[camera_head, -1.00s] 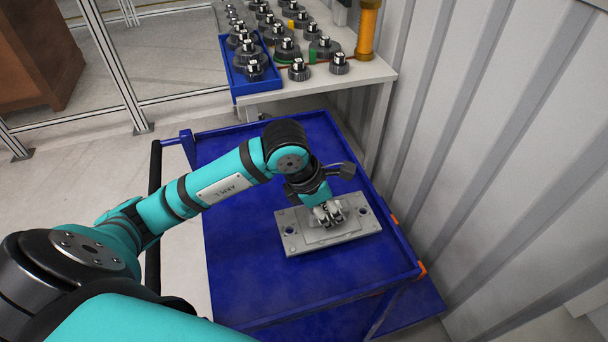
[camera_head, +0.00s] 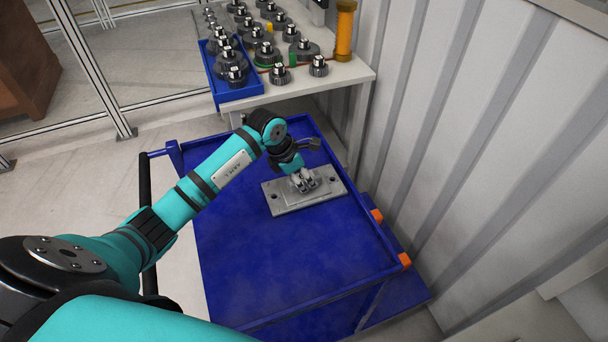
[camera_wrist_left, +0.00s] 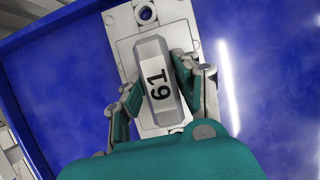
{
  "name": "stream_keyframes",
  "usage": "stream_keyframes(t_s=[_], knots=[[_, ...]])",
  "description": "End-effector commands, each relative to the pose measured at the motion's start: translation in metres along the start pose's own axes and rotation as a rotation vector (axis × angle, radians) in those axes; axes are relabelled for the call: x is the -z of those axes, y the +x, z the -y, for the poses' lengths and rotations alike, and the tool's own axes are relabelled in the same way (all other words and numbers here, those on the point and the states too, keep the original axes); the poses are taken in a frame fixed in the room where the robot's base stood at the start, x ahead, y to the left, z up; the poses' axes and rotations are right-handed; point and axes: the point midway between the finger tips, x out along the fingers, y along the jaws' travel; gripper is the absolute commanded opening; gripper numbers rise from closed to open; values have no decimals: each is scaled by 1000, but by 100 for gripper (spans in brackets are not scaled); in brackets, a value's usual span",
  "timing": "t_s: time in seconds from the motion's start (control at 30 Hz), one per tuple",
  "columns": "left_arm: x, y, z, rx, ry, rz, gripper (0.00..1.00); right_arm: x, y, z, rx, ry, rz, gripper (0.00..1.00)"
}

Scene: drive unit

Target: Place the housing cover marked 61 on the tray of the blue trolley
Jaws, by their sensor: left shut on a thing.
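The housing cover marked 61 (camera_head: 325,192) is a grey rectangular plate with corner holes and a raised block. My left gripper (camera_head: 303,183) is shut on that block. In the left wrist view the number 61 shows on the block (camera_wrist_left: 158,82) between the fingers of my left gripper (camera_wrist_left: 160,85). The cover is over the far part of the blue trolley's tray (camera_head: 280,262); I cannot tell whether it touches the tray or hangs just above it. My right gripper is not in view.
A table (camera_head: 335,76) behind the trolley holds a blue bin (camera_head: 236,97), several dark gears and a yellow cylinder (camera_head: 345,30). A corrugated wall (camera_head: 480,130) stands close on the right. The near half of the tray is bare.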

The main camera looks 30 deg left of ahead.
Motion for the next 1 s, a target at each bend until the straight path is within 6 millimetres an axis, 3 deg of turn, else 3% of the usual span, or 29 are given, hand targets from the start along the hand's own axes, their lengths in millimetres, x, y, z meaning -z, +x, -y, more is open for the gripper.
stream_keyframes(t_s=[0.33,0.37,0.5,0.83,1.0], knots=[[1,4,0,-3,1,3,0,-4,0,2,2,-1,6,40],[2,4,0,-1,1,0,35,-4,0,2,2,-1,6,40],[2,4,0,-1,0,0,53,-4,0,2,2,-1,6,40],[1,1,0,-2,1,1,54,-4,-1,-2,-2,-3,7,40],[2,-21,-2,-6,2,2,54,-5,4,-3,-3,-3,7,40]])
